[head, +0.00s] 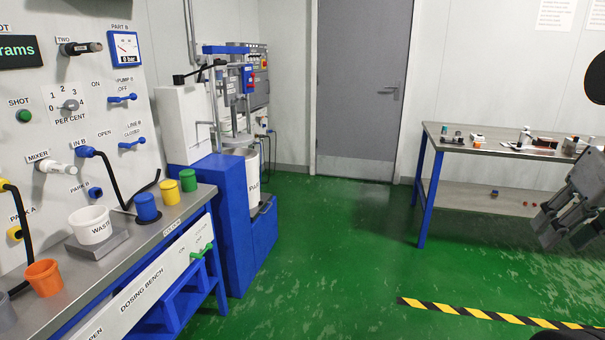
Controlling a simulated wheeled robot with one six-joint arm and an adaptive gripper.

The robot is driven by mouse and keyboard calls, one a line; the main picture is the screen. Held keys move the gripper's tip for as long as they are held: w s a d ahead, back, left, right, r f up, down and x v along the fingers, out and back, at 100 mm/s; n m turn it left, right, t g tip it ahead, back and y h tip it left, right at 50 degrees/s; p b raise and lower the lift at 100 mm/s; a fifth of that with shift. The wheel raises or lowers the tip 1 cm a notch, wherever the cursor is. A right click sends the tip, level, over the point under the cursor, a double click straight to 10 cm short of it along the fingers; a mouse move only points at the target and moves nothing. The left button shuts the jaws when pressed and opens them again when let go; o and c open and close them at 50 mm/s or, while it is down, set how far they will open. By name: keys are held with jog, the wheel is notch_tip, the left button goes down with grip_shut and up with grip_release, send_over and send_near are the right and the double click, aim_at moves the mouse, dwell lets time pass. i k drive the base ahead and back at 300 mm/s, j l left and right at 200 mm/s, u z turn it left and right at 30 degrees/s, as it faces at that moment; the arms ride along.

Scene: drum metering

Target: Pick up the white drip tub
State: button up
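My gripper (566,232) is at the right edge of the head view, partly cut off, far from the tub and tilted downward. I see nothing held in it, but its finger gap is not clear.
Blue (146,207), green (188,180), yellow (171,192) and orange (44,278) cups share the dosing bench (150,237). Black hoses hang near the tub. A blue pump stand (216,205) holds a white drum (252,178). A workbench (480,149) stands right; green floor between is clear.

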aim_at(225, 124)
jog(key=i+z, duration=0.1)
jog(key=i, duration=1.05)
jog(key=i+j+z, duration=0.1)
jog(key=i, duration=1.05)
jog(key=i+u, duration=0.25)
jog(key=i, duration=0.9)
jog(key=i+l+u, duration=0.2)
jog(key=i, duration=1.95)
jog(key=i+l+u, duration=0.1)
jog(key=i+u, duration=0.35)
jog(key=i+l+u, duration=0.2)
jog(key=i+u, duration=0.15)
jog(key=u, duration=0.15)
jog(key=i+u, duration=0.45)
jog(key=i+l+u, duration=0.25)
jog(key=u, duration=0.2)
jog(key=i+l+u, duration=0.7)
jog(key=u, duration=0.2)
